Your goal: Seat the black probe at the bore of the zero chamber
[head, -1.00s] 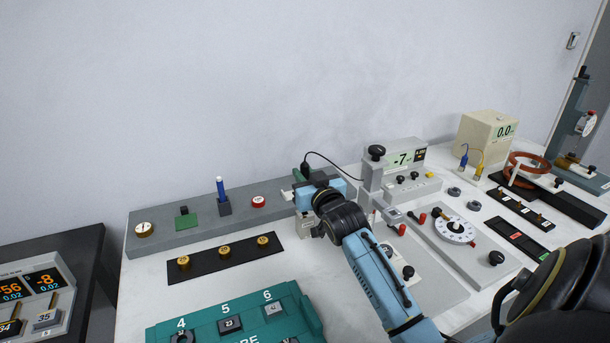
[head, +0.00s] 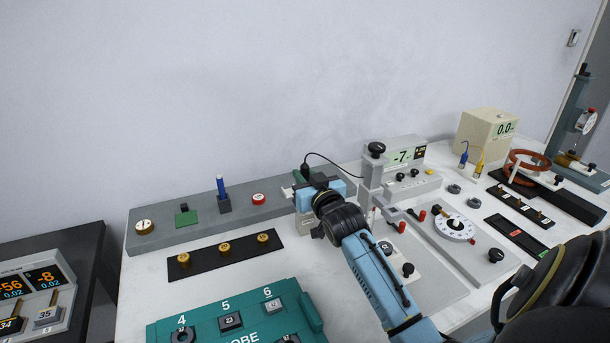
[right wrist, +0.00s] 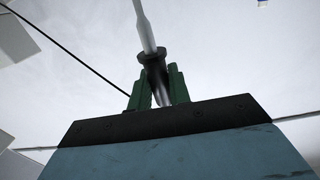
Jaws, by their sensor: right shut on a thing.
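My right gripper (head: 304,176) is above the back of the bench, beside the meter stand. In the right wrist view its two green fingers (right wrist: 158,88) are shut on the black probe (right wrist: 154,64), and the probe's pale stem extends away beyond them. A thin black cable runs from the probe to the right in the head view. No bore shows clearly, and I cannot tell whether the probe touches anything. My left gripper is not in view.
A grey meter reading -7 (head: 403,156) and its upright post (head: 371,180) stand close right of my gripper. A long grey ledge (head: 160,238) lies left with a blue-topped peg (head: 221,188). A teal box (head: 250,318) is in front.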

